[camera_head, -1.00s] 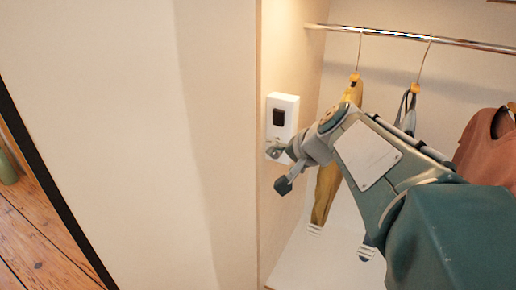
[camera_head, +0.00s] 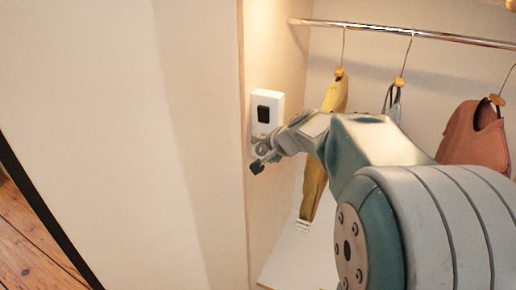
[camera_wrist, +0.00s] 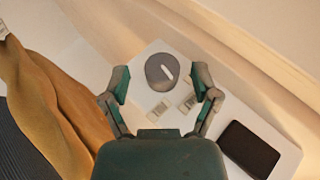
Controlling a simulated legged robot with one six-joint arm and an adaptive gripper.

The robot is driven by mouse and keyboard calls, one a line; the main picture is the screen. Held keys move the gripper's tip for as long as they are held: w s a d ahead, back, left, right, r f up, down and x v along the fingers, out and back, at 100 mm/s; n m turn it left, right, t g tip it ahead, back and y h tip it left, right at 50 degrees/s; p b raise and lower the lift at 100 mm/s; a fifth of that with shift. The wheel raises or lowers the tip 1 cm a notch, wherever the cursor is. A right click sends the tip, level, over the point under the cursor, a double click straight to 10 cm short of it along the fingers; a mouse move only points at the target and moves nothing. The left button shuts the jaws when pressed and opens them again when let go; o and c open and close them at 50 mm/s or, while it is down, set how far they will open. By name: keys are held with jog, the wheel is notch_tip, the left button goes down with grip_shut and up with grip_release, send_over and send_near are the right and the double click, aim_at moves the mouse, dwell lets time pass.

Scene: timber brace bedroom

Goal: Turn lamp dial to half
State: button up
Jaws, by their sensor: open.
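The lamp dial (camera_wrist: 157,78) is a round dark grey knob with a white pointer line, on a white wall panel. In the wrist view it lies between and slightly beyond the two fingertips of my gripper (camera_wrist: 160,84). The fingers are open, one on each side, with gaps to the knob; I cannot tell if they reach its depth. In the head view the white panel (camera_head: 279,99) is on the closet's side wall, and my gripper (camera_head: 259,158) is at its lower part. The dial is not clearly visible there.
A black square (camera_head: 264,114) is on the panel's upper part. A yellow garment (camera_head: 315,180) hangs close beside my wrist, from a metal rail (camera_head: 400,32). A reddish garment (camera_head: 475,137) hangs farther right. A large pale panel (camera_head: 110,110) fills the left.

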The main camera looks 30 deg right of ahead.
jog(key=shift+w+a+f, duration=0.1)
jog(key=shift+w+a, duration=0.05)
jog(key=shift+a, duration=0.05)
grip_shut()
dwell(0.3)
jog(key=shift+g+h, duration=0.4)
jog(key=shift+g, duration=0.3)
grip_release()
